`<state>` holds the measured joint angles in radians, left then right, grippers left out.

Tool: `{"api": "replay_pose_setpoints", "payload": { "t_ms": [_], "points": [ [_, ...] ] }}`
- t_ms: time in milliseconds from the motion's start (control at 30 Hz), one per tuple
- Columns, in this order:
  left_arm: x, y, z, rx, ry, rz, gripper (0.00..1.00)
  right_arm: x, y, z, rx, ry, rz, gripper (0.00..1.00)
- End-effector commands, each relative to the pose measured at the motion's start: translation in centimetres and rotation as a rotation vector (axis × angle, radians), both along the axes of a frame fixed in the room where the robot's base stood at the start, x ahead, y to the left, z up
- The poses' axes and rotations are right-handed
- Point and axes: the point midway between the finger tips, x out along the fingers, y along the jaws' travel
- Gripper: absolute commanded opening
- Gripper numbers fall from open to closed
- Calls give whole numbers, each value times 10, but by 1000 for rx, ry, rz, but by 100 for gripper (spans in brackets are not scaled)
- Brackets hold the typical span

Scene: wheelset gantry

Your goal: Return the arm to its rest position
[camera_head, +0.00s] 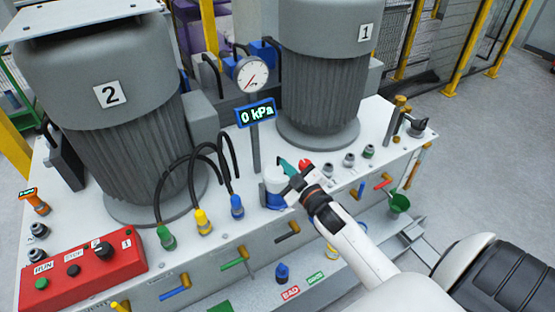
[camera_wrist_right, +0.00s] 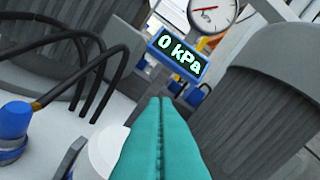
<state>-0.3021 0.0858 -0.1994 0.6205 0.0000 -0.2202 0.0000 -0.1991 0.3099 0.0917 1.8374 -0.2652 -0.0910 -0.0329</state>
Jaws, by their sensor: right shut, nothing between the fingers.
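My right arm comes in from the lower right in the head view. Its gripper (camera_head: 287,166) has teal fingers and is over the machine's white top, near the gauge post. In the right wrist view the two teal fingers (camera_wrist_right: 161,135) lie against each other, shut with nothing between them. A white and blue fitting (camera_head: 274,190) stands just under and beside the gripper; whether they touch I cannot tell. My left gripper is not in view.
Two grey motors, 2 (camera_head: 125,100) and 1 (camera_head: 320,75), flank a dial gauge (camera_head: 251,75) and a 0 kPa display (camera_head: 256,113). Black hoses join green, yellow and blue (camera_head: 237,207) plugs. A red control box (camera_head: 82,270) sits front left. Floor at right (camera_head: 480,150) is clear.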

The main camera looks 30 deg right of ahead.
Motion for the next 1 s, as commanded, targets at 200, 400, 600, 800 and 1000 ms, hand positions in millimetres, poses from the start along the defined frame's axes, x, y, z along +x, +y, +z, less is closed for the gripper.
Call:
{"api": "replay_pose_setpoints", "payload": {
  "t_ms": [200,400,600,800,1000],
  "points": [
    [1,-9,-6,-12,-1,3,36,-20,2,-1,0,0,0,0],
    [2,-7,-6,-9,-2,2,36,-22,2,0,1,0,0,0],
    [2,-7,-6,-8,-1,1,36,-25,1,-47,40,92,-14,0],
    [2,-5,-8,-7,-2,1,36,-55,9,-184,149,369,-57,0],
    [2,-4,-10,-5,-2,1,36,-127,32,-319,248,673,-103,0]
  ]
}}
